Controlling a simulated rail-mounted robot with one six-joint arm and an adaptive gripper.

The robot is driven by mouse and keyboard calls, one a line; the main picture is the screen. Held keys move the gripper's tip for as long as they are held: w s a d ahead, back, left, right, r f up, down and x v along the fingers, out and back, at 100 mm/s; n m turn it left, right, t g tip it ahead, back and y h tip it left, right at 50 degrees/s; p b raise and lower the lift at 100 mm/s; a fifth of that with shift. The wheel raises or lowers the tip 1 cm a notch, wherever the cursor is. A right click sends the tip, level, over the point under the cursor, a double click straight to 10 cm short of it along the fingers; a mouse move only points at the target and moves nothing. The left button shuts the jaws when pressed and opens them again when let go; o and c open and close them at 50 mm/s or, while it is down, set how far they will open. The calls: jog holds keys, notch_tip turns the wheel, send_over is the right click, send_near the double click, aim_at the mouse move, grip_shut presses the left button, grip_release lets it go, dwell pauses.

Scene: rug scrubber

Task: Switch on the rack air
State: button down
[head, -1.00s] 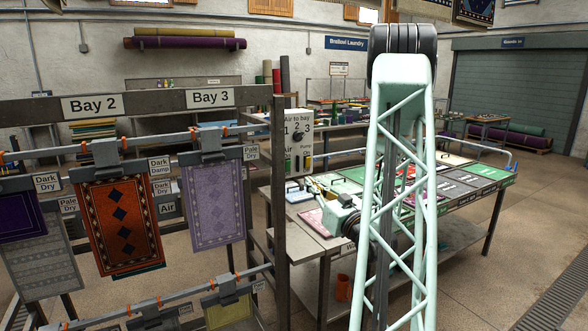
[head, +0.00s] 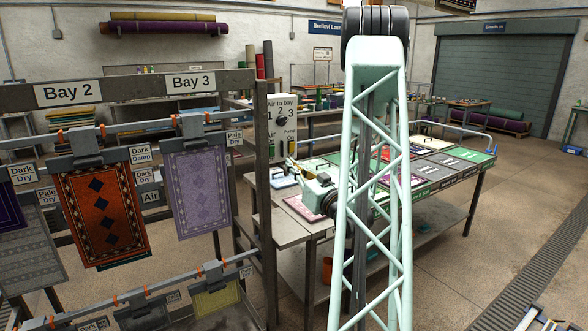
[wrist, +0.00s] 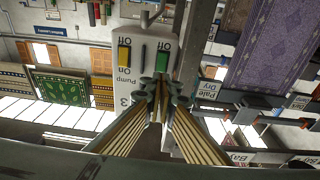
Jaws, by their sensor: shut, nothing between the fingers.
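The white control panel (head: 272,128) stands beyond the rack's right post, marked "Air to bay" 1, 2, 3, with a dark dial (head: 283,121). In the wrist view the panel (wrist: 103,55) appears upside down, with a yellow pump switch (wrist: 124,57) and a green switch (wrist: 162,64) beside it. My gripper (wrist: 160,88) is shut and empty, its tips in front of the green switch's lower end in the picture. I cannot tell whether they touch. The fingers hide that switch's "On" end and name. In the head view my gripper (head: 293,164) is small, just below the panel.
The rack (head: 130,88) with hanging rugs, including an orange one (head: 75,220) and a lilac one (head: 196,190), stands at the left. A table (head: 478,168) with coloured panels lies behind my arm. Open floor (head: 490,250) is at the right.

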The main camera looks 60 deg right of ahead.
aim_at(273, 148)
jog(key=shift+b+x, duration=0.45)
jog(key=shift+x, duration=4.95)
jog(key=shift+w+r, duration=0.1)
